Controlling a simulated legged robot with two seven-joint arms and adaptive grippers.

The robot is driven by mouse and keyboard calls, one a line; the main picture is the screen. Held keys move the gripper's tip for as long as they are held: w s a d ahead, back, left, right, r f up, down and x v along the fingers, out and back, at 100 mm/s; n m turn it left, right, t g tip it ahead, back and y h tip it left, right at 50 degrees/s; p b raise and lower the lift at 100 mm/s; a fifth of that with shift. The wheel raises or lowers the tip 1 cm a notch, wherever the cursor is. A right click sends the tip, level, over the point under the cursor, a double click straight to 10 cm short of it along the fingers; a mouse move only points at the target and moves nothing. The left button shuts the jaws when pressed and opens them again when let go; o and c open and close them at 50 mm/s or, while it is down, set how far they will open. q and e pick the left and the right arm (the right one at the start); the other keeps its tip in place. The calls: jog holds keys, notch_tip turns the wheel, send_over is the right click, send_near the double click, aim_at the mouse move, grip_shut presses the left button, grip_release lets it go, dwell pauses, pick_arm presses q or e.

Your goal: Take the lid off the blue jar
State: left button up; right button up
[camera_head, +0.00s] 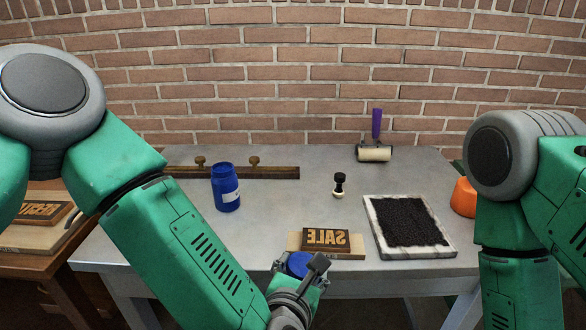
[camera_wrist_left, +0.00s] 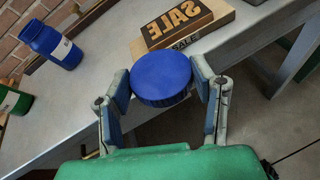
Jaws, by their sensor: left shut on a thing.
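The blue jar (camera_head: 226,187) stands upright on the grey table, left of the middle, with its top uncovered and a pale label on its side. It also shows at the upper left of the left wrist view (camera_wrist_left: 52,46). My left gripper (camera_head: 300,268) is near the table's front edge, shut on the round blue lid (camera_wrist_left: 162,78), with a finger on each side of it. The lid (camera_head: 298,263) is apart from the jar, in front of the SALE block. My right arm shows at the right, but its gripper is out of view.
A SALE printing block (camera_head: 326,240) lies near the front edge. A tray of black ink (camera_head: 373,215) is to its right. A small black stamp (camera_head: 339,184), a purple-handled roller (camera_head: 375,152) and a wooden rail with knobs (camera_head: 280,172) are farther back. An orange object (camera_head: 464,198) is at right.

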pick_arm(q)
jog(key=w+a+f+n+y, duration=0.2)
jog(key=a+n+y, duration=0.1)
jog(key=a, duration=2.3)
jog(key=shift+t+h, duration=0.3)
jog(key=shift+h, duration=0.6)
jog(key=w+d+r+b, duration=0.1)
jog(key=w+d+b, duration=0.1)
jog(key=w+b, duration=0.1)
jog(key=w+d+r+b, duration=0.1)
jog(key=w+b, duration=0.1)
jog(key=shift+w+d+r, duration=0.15)
jog(key=shift+d+r, duration=0.15)
notch_tip(320, 180, up, 4)
jog(key=w+d+h+b, duration=0.2)
jog(key=w+d+b, duration=0.1)
jog(key=shift+m, duration=0.4)
jog(key=f+b, duration=0.1)
jog(key=f, duration=0.3)
jog(key=f+b, duration=0.1)
jog(key=f, duration=0.4)
jog(key=shift+s+a+f, duration=0.1)
jog(key=shift+s+f, duration=0.05)
jog(key=shift+s, duration=0.05)
